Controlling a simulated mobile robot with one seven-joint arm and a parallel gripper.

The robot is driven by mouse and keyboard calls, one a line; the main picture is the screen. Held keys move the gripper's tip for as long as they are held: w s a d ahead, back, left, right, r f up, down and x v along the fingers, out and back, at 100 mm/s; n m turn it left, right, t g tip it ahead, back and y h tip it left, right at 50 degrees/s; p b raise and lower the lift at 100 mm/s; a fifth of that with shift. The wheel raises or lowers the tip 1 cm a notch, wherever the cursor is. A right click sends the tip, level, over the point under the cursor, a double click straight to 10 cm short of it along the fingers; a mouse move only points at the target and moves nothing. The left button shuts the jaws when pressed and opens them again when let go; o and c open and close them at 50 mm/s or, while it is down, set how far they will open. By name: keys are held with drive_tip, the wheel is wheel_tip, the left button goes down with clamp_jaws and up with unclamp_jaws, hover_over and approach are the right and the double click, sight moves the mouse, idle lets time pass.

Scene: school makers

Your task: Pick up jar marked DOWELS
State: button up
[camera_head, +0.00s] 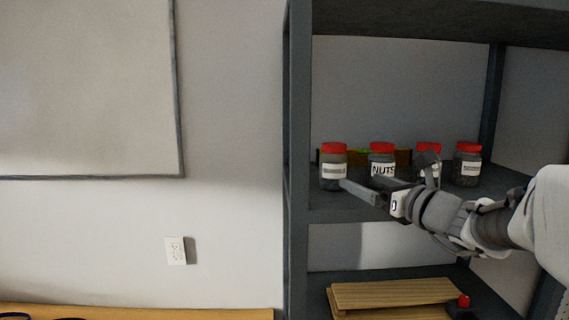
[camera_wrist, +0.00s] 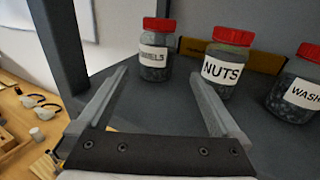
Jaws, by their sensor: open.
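The jar marked DOWELS (camera_head: 333,168) stands upright at the left of a row of red-lidded jars on the dark shelf. In the wrist view this jar (camera_wrist: 155,55) shows the label ending "ELS"; its first letters are hard to read. My gripper (camera_wrist: 158,73) is open and empty, its two fingers pointing toward the jar. The jar is just beyond the fingertips, roughly in line with the gap and apart from them. In the head view my gripper (camera_head: 362,184) is in front of the row, at about shelf height.
The NUTS jar (camera_wrist: 221,66) stands close to the right, near my right fingertip. The WASHERS jar (camera_wrist: 298,88) and another jar (camera_head: 467,165) are farther right. A yellow-brown box (camera_wrist: 262,56) lies behind. A dark shelf post (camera_wrist: 58,40) rises at left. Wooden boards (camera_head: 395,293) lie below.

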sight(343, 173)
drive_tip(key=p+x, duration=0.1)
drive_tip(key=x, duration=0.8)
drive_tip(key=shift+p, duration=0.3)
drive_tip(key=shift+a+p+x, duration=0.2)
drive_tip(key=shift+p+x, duration=0.7)
drive_tip(key=shift+x, duration=1.8)
drive_tip(key=shift+s+f, duration=0.1)
clamp_jaws()
